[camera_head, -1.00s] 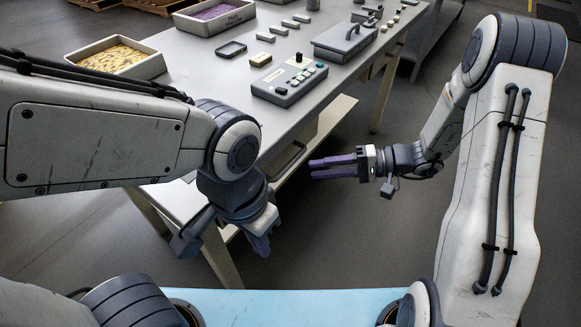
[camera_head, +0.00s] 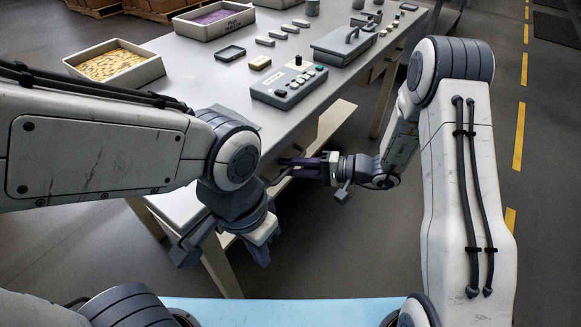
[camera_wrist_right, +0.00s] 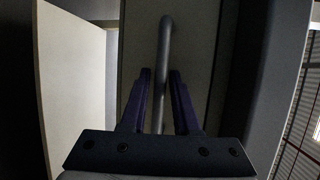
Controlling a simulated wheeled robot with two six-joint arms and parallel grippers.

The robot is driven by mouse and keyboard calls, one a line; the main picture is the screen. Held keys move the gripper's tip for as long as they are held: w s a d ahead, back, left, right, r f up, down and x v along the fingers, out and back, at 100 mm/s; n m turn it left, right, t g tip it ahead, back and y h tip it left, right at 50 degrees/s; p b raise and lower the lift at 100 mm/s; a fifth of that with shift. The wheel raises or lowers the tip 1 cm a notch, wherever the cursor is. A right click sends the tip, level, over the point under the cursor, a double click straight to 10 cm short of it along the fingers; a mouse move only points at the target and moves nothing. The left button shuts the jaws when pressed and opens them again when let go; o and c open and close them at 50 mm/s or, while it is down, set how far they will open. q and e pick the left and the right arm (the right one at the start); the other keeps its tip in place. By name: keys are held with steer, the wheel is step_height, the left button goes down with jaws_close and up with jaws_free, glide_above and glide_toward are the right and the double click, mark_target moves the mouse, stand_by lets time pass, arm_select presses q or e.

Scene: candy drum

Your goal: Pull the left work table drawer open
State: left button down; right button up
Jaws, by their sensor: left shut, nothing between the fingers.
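The work table (camera_head: 215,85) has its front edge facing me, with the left drawer below its top. The drawer front (camera_wrist_right: 195,50) fills the middle of the right wrist view, with a grey bar handle (camera_wrist_right: 165,50) running lengthwise. My right gripper (camera_head: 285,168) is at this handle. In the right wrist view its two purple fingers stand apart on either side of the bar, with visible gaps. In the head view the fingers and the left arm mostly hide the handle. The drawer looks closed. My left gripper (camera_head: 262,250) is shut and empty, pointing down in front of the table.
A control box (camera_head: 289,85), a lidded grey case (camera_head: 340,48), a bin of yellow candy (camera_head: 115,63) and a purple-filled bin (camera_head: 213,20) stand on the table. Floor to the right is clear.

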jaws_close()
stand_by(1.4)
